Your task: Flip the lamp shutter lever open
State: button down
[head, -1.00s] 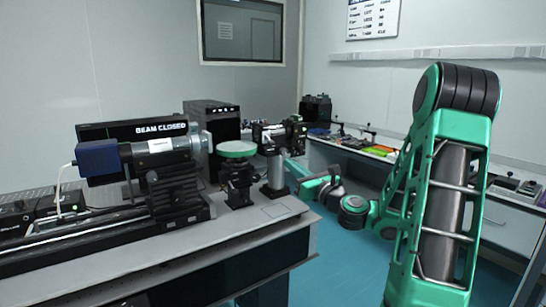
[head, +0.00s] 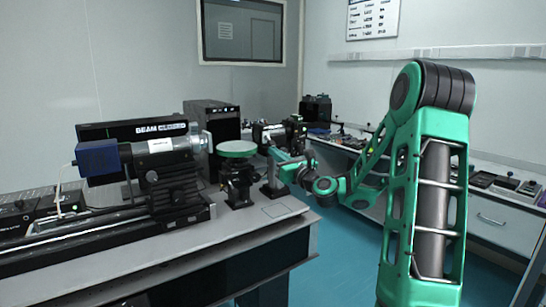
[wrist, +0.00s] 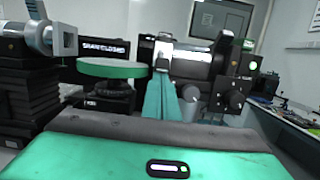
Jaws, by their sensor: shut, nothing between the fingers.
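My gripper (head: 274,153) is shut and empty, beside the black cylindrical unit (head: 290,132) behind the round green-topped stage. In the wrist view its teal fingers (wrist: 160,88) point at the near end of that unit (wrist: 192,62), which looks like the lamp. A small pale metal piece (wrist: 163,55) stands at the fingertips; it may be the shutter lever. I cannot tell whether the fingers touch it. The black sign (wrist: 100,47) reads BEAM CLOSED in the wrist view; its second word is blurred in the head view (head: 150,130).
The green-topped stage (head: 237,149) stands left of my gripper. A blue-backed barrel (head: 135,155) sits on a rail at the left of the table (head: 255,226). A side bench (head: 505,212) with small items runs along the right wall. Teal floor is clear between them.

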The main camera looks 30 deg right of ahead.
aim_at(271, 141)
jog(key=shift+s+r, duration=0.3)
jog(key=shift+r, duration=0.1)
dwell(0.4)
jog(key=shift+s+r, duration=0.2)
jog(key=shift+r, duration=0.35)
jog(key=shift+s+r, duration=0.2)
jog(key=shift+r, duration=0.3)
jog(key=s+r, duration=0.6)
jog(key=r, duration=0.1)
jog(key=shift+s+d+r, duration=0.2)
jog(key=shift+r, duration=0.05)
